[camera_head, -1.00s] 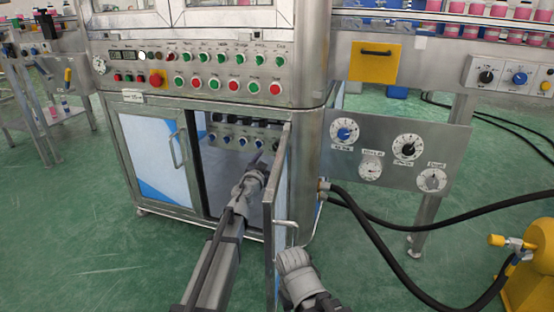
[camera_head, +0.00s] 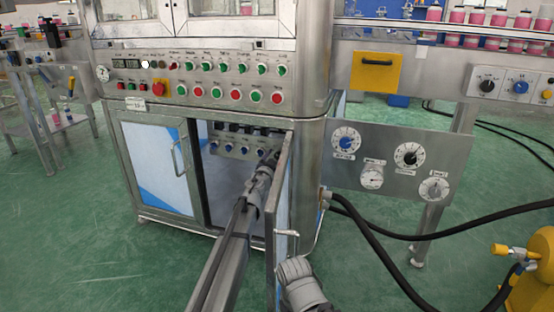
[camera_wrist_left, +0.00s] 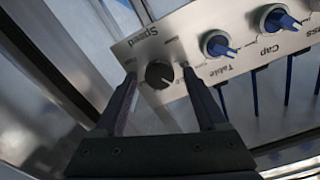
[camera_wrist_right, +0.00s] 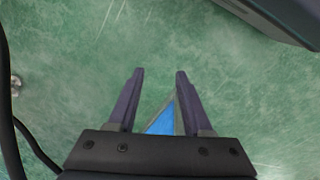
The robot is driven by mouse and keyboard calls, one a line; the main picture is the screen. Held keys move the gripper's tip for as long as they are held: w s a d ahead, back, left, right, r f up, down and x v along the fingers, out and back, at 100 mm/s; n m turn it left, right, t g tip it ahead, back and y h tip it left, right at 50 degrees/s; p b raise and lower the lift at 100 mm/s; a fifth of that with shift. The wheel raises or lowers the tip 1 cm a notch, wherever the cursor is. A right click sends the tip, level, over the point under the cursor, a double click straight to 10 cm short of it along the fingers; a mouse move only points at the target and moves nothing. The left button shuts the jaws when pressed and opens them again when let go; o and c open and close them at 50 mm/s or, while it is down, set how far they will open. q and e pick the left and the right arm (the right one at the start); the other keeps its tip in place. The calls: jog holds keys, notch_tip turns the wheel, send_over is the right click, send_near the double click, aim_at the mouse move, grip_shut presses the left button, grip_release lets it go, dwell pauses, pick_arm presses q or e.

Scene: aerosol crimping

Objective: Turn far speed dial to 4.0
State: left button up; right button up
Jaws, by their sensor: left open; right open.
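A black round dial labelled Speed (camera_wrist_left: 158,74), with a light pointer line, sits at the end of a metal panel in the left wrist view. My left gripper (camera_wrist_left: 159,76) is open, its fingertips on either side of this dial; I cannot tell if they touch it. In the head view my left gripper (camera_head: 267,160) is inside the open cabinet at the right end of the inner panel (camera_head: 232,143) and hides the dial. My right gripper (camera_wrist_left: 160,76) is not in that left wrist view; the right wrist view shows it (camera_wrist_right: 160,75) open and empty above the green floor.
Blue knobs labelled Table (camera_wrist_left: 217,44) and Cap (camera_wrist_left: 277,20) sit beside the Speed dial. The open cabinet door (camera_head: 283,200) stands right of my left arm. An outer plate (camera_head: 385,160) with several dials and black hoses (camera_head: 385,255) lie further right.

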pick_arm(q)
jog(key=shift+c, duration=0.2)
grip_shut()
dwell(0.4)
